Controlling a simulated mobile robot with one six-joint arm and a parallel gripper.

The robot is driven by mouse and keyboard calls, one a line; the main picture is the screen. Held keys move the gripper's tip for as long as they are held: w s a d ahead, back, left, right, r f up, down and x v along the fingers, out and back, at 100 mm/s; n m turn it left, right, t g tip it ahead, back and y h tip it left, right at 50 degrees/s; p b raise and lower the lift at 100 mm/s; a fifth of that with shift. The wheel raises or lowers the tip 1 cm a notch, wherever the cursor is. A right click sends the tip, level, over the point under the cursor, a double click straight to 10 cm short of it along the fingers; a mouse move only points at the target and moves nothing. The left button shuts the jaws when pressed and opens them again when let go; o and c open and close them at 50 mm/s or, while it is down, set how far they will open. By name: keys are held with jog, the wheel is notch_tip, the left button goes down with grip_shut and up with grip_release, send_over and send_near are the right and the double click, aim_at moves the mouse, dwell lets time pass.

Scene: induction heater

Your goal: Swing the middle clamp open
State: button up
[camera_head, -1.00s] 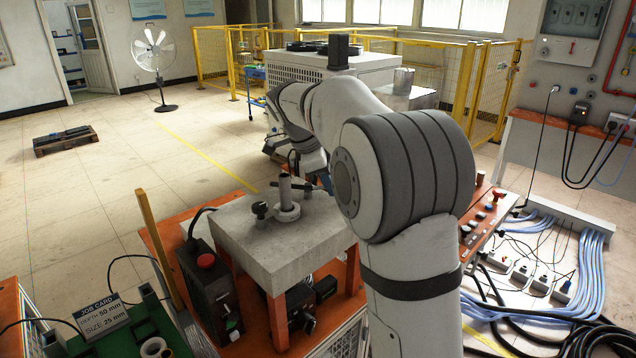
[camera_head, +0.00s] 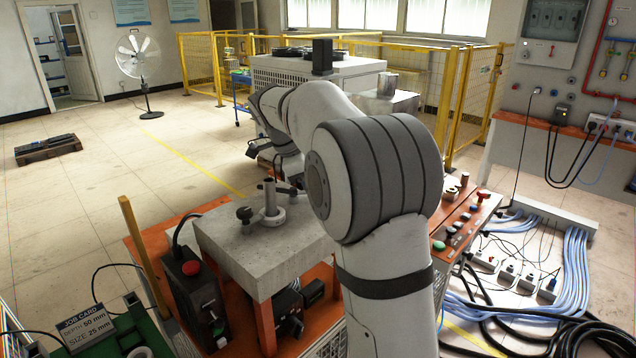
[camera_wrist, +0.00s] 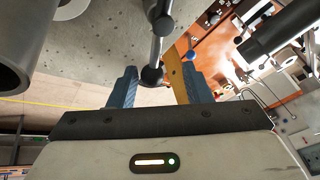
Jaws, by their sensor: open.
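A clamp handle, a metal rod with a black ball end (camera_wrist: 152,75), reaches down between my fingers in the wrist view. My gripper (camera_wrist: 158,86) is open, with one blue finger on each side of the ball. I see no clear contact with either finger. In the head view a grey block (camera_head: 262,258) carries an upright post with a collar (camera_head: 272,217) and a dark clamp knob (camera_head: 244,214). A dark handle (camera_head: 290,190) lies behind the post. My arm hides my gripper there, and I cannot tell which clamp is the middle one.
A black box with a red button (camera_head: 192,268) stands left of the block. A wooden stick (camera_head: 142,255) rises beside it. A control panel with buttons (camera_head: 462,225) lies right of my arm. A large grey cylinder (camera_wrist: 22,45) is close on the left in the wrist view.

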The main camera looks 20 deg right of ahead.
jog(key=v, duration=0.7)
jog(key=shift+a+r, duration=0.15)
jog(key=shift+r, duration=0.2)
dwell(0.6)
jog(key=s+f+n+y, duration=0.1)
jog(key=s+f+n, duration=0.4)
jog(key=s, duration=0.5)
jog(key=s+a+f+n+t+y, duration=0.1)
jog(key=s+f+n+y, duration=0.1)
jog(key=s+f+n, duration=0.4)
jog(key=s+a+f+n+t+y, duration=0.1)
jog(key=s+f+n+y, duration=0.1)
jog(key=s+f+n, duration=0.4)
jog(key=s+n, duration=0.5)
jog(key=s, duration=0.2)
jog(key=shift+s+a, duration=0.25)
jog(key=shift+s, duration=0.15)
jog(key=shift+f, duration=0.1)
jog(key=shift+c, duration=0.6)
jog(key=shift+c, duration=0.4)
